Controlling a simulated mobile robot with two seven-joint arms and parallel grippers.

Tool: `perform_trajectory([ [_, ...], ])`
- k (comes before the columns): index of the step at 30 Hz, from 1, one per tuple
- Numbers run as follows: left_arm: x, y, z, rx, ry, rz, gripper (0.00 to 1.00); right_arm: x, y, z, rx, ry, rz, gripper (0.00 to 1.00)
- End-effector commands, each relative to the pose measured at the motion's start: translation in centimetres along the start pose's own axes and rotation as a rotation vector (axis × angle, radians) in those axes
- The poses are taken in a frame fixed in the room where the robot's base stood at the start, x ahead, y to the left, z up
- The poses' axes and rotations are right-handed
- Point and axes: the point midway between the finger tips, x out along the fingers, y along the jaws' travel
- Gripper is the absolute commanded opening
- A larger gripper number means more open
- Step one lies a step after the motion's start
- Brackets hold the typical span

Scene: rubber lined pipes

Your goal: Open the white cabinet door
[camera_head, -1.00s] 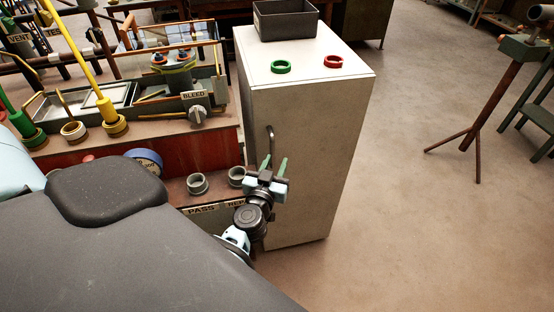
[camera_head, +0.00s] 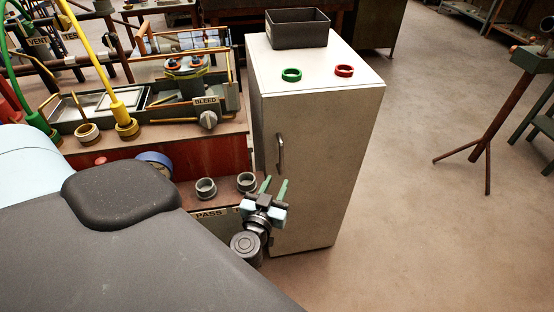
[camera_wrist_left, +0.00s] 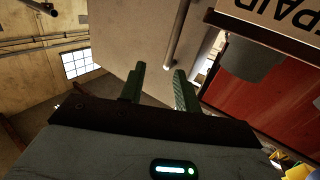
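The white cabinet (camera_head: 335,150) stands upright right of the workbench. Its door faces me and looks shut. A thin vertical bar handle (camera_head: 281,150) sits near the door's left edge. My left gripper (camera_head: 275,184) is open and empty, its two green fingers pointing up just below the handle in the picture. In the left wrist view the handle (camera_wrist_left: 178,35) is a bar ahead of the fingers, near the right one, and the gap of my left gripper (camera_wrist_left: 158,80) is empty. The fingers do not visibly hold the handle. My right gripper is not in view.
Grey cups (camera_head: 206,188) stand on the bench left of my gripper. Floor right of the cabinet is clear up to a tripod stand (camera_head: 487,140).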

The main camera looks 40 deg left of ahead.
Motion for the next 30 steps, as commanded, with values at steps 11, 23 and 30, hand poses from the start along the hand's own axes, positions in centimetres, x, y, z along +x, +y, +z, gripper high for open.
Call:
perform_trajectory([
  [11,-0.1,0.0,0.0,0.000,0.000,0.000,0.33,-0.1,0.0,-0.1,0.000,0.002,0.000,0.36],
  [23,-0.1,0.0,0.0,0.000,0.000,0.000,0.33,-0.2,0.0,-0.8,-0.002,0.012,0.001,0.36],
  [30,-2.0,0.0,0.2,0.001,-0.004,0.001,0.33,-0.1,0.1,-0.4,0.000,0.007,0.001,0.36],
])
